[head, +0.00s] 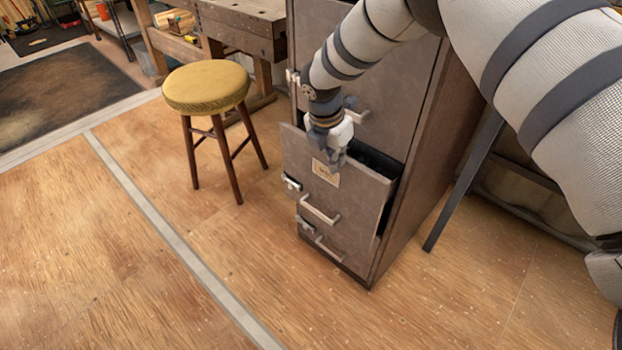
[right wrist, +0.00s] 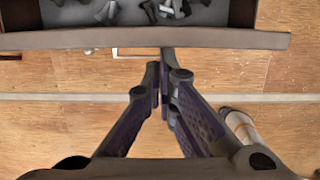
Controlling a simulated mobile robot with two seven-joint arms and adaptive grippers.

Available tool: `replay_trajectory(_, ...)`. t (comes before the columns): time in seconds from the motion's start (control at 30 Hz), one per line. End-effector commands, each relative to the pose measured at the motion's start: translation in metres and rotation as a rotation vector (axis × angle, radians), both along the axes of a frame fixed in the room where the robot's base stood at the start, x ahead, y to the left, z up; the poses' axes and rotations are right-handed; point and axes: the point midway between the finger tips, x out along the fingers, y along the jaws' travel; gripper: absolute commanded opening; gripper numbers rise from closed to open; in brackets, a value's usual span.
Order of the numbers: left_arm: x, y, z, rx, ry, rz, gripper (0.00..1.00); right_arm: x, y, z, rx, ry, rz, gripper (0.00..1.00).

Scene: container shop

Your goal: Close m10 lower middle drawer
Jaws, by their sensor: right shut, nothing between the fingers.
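The lower middle drawer (head: 335,190) of the grey metal cabinet is partly open, with a dark gap behind its front panel. It has a label and a pale bar handle (head: 320,211). In the right wrist view its front edge (right wrist: 225,38) crosses the top, with several small grey items inside. My right gripper (head: 328,158) is shut and empty, at the top of the drawer front, on its outer side. In the right wrist view its fingertips (right wrist: 162,66) meet close to the front edge; I cannot tell whether they touch. My left gripper is not in view.
The bottom drawer (head: 335,248) looks shut, and another drawer (head: 375,118) sits above. A yellow-topped stool (head: 207,87) stands left of the cabinet, before a wooden workbench (head: 235,22). A dark slanted leg (head: 465,180) stands right of the cabinet. The wooden floor in front is clear.

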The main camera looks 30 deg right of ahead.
Motion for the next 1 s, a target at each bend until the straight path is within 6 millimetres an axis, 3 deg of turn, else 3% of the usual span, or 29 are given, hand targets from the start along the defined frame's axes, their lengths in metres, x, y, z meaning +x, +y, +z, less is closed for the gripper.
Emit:
replay_trajectory(0.1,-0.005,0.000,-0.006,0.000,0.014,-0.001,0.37,0.005,-0.018,-0.004,0.001,0.004,-0.003,0.00)
replay_trajectory(0.3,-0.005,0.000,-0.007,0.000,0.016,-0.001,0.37,0.008,-0.025,0.000,0.001,0.001,0.000,0.00)
replay_trajectory(0.6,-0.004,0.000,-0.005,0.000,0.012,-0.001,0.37,0.008,-0.023,0.001,0.001,0.001,0.001,0.00)
replay_trajectory(0.77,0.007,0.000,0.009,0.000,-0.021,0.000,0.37,-0.001,-0.002,0.008,-0.001,-0.004,0.001,0.00)
replay_trajectory(1.0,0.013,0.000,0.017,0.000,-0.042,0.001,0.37,-0.008,0.016,0.065,0.001,-0.006,-0.005,0.00)
